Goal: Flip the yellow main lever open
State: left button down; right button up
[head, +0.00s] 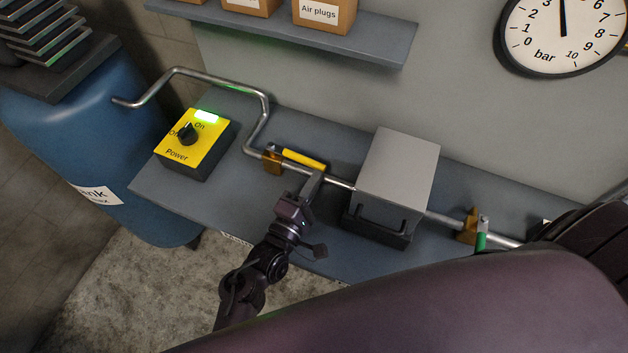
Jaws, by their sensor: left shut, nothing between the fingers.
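The yellow main lever (304,160) sits on a brass valve (271,160) in the metal pipe. The lever points right from the valve and lies roughly in line with the pipe. My left gripper (314,182) is shut and empty. Its tip is just in front of the lever's right end, by the pipe. I cannot tell whether it touches the lever. My right gripper is not in view.
A yellow power box (194,143) with a knob and lit green lamp stands left. A grey box unit (398,170) stands right of my gripper. A second valve with a green lever (481,238) is farther right. A gauge (563,32) and shelf (290,28) are above.

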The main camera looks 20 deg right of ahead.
pick_arm(q)
jog(key=shift+s+a+f, duration=0.2)
jog(key=shift+s+a, duration=0.1)
jog(key=b+v, duration=0.1)
jog(key=v, duration=0.6)
jog(key=shift+r+b, duration=0.15)
jog(key=shift+b, duration=0.15)
